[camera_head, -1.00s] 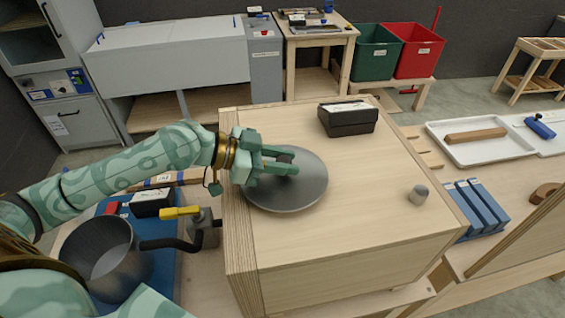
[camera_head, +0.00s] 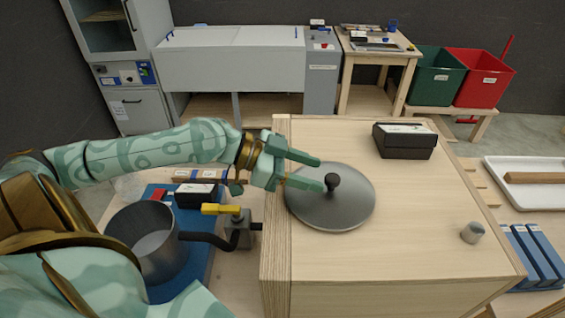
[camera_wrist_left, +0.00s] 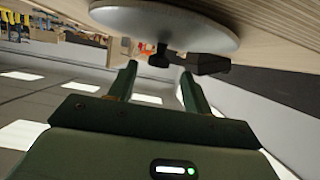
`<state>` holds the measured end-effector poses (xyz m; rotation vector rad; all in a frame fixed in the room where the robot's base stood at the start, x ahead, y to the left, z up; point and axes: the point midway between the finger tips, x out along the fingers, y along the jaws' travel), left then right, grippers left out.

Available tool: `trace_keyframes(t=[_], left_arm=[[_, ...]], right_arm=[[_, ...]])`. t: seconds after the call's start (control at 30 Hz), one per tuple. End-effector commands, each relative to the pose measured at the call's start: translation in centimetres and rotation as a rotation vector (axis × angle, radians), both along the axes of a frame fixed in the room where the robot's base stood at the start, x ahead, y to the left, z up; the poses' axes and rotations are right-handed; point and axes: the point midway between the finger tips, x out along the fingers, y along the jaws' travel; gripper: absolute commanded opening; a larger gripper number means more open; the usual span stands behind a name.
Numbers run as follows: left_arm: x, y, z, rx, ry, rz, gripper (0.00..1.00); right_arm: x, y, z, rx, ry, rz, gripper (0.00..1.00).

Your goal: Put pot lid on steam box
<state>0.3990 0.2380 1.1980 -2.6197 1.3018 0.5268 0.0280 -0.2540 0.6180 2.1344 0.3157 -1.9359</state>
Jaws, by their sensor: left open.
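The pot lid (camera_head: 335,212) is a round grey disc with a dark knob (camera_head: 332,181). It lies flat on top of the wooden steam box (camera_head: 440,215), near the box's left edge. My left gripper (camera_head: 321,174) is open and empty, with its fingertips just left of the knob, over the lid. In the left wrist view the lid (camera_wrist_left: 165,22) shows upside down beyond the two open fingers (camera_wrist_left: 157,82), with the knob (camera_wrist_left: 159,58) between and past the tips. My right gripper is not in view.
A black box (camera_head: 405,141) and a small grey cylinder (camera_head: 472,232) stand on the wooden top. A grey pot (camera_head: 150,240) and a yellow-handled valve (camera_head: 221,209) are at left, below my left arm. Blue blocks (camera_head: 530,255) sit at right.

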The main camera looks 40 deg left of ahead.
Motion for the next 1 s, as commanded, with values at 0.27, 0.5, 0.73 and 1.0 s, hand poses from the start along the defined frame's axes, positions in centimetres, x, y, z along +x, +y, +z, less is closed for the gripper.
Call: trace_keyframes(t=[0.27,0.5,0.73,1.0], left_arm=[[-2.0,2.5,1.4,0.0,0.005,-0.002,0.5],[-3.4,4.3,2.8,-0.003,-0.001,-0.003,0.5],[-3.9,5.1,2.9,0.0,-0.002,-0.003,0.5],[-3.9,5.1,3.0,0.0,-0.002,-0.003,0.5]], right_arm=[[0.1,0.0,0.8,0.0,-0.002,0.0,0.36],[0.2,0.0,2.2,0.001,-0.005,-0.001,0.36],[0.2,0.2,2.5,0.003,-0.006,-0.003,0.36],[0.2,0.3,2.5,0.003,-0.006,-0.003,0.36]])
